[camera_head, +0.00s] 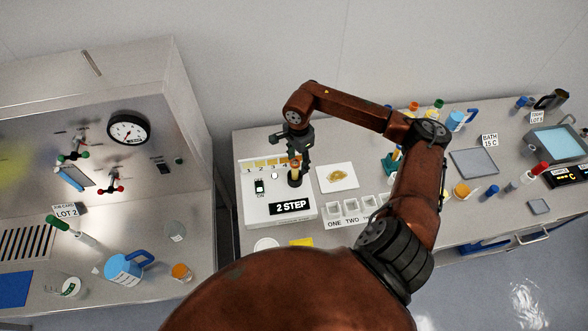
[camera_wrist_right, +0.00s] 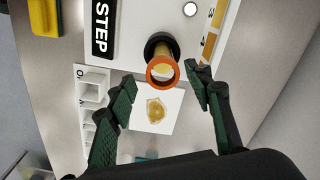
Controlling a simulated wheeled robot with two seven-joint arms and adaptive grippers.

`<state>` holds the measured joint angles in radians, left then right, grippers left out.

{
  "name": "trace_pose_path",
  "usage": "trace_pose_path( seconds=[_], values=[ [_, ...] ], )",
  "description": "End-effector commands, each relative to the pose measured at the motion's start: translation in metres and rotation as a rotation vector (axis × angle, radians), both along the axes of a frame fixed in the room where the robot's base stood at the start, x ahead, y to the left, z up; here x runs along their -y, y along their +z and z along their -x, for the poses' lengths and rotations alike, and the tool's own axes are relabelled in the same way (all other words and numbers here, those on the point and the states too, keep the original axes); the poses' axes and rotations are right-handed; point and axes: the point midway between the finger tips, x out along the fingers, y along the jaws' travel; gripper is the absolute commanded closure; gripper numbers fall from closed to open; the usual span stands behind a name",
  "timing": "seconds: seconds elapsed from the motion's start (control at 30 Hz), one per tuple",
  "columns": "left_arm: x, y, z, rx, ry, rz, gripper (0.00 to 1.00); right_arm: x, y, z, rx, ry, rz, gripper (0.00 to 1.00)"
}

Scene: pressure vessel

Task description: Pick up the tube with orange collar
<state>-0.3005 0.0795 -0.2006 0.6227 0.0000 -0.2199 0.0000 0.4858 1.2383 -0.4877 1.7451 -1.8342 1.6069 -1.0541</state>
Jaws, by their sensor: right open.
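The tube with the orange collar (camera_wrist_right: 161,71) stands in a black round socket on the white 2 STEP device. In the wrist view I look down on its orange ring, with an amber body below. In the head view the tube (camera_head: 295,164) shows just under my right gripper (camera_head: 296,155), partly covered by it. My right gripper (camera_wrist_right: 165,92) is open, its two green-padded fingers on either side of and slightly short of the collar in the wrist view. I cannot tell if a finger touches the tube. My left gripper is not in view.
The white 2 STEP device (camera_head: 258,214) carries a switch and numbered yellow labels. Beside it lie a white sheet with an amber patch (camera_head: 338,177) and small white trays (camera_head: 351,207). A yellow block (camera_wrist_right: 45,16) is near the device. Bottles and a water bath (camera_head: 560,143) stand further right.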

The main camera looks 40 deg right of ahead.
Motion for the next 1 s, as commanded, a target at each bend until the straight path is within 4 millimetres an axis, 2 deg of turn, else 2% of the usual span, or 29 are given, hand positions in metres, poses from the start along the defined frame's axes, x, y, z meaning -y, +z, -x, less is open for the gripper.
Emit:
trace_pose_path(
  seconds=[0.2, 0.33, 0.63, 1.0],
  values=[
    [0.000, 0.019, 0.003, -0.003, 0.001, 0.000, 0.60, -0.007, -0.026, -0.007, -0.003, -0.001, -0.004, 0.53],
    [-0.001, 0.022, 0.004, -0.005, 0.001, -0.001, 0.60, -0.006, -0.043, -0.007, -0.001, -0.002, -0.001, 0.53],
    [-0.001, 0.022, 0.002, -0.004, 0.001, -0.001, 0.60, -0.006, -0.050, -0.007, 0.001, 0.000, -0.001, 0.53],
    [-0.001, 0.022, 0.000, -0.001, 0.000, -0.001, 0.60, -0.005, -0.050, -0.007, 0.001, 0.000, -0.001, 0.78]
  ],
)
